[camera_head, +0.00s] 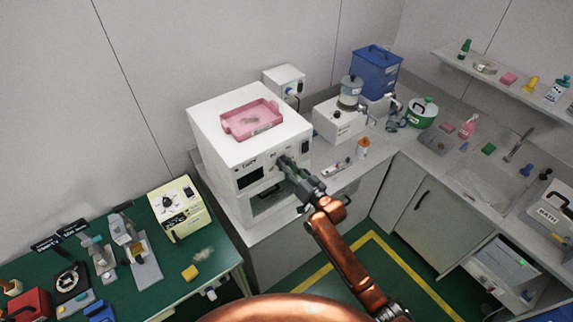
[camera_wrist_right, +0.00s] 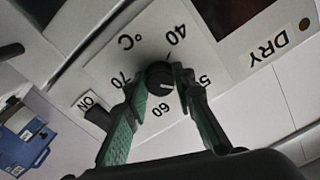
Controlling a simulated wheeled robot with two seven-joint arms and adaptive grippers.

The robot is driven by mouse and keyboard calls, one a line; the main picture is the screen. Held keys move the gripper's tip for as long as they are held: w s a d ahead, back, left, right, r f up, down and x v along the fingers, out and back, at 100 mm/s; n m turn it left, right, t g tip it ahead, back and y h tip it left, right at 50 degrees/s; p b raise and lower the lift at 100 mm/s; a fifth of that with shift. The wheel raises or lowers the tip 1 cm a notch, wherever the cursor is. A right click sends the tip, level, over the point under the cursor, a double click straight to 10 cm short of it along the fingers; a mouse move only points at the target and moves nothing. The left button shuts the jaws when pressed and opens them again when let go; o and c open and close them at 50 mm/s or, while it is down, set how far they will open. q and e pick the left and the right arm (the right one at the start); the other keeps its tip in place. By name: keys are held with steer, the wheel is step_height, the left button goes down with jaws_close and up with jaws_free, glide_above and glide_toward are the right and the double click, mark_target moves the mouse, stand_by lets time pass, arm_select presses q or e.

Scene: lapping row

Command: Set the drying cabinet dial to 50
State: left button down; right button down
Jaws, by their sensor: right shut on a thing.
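The drying cabinet (camera_head: 232,149) is the white box on the counter, with a dark window in its front. Its dial (camera_wrist_right: 160,76) is a black round knob on a white scale plate marked 40, 50, 60 and 70 °C. A pale pointer line on the knob seems to lie toward the 50 side; its exact reading is hard to tell. My right gripper (camera_head: 287,165) is at the cabinet's front panel. In the wrist view its green-padded fingers (camera_wrist_right: 160,88) are shut on the dial, one on each side. My left gripper is not in view.
A pink tray (camera_head: 234,129) sits on top of the cabinet. The wrist view shows an ON switch (camera_wrist_right: 98,115) beside the dial and a DRY label (camera_wrist_right: 270,46). A white unit (camera_head: 338,124) stands right of the cabinet. A green bench (camera_head: 170,276) with tools is at left.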

steer(key=shift+f, duration=0.1)
steer(key=c, duration=1.6)
jaws_free()
steer(key=shift+s+d, duration=0.2)
steer(key=shift+s, duration=0.05)
steer(key=v, duration=1.1)
steer(key=shift+s+d, duration=0.1)
steer(key=shift+s, duration=0.05)
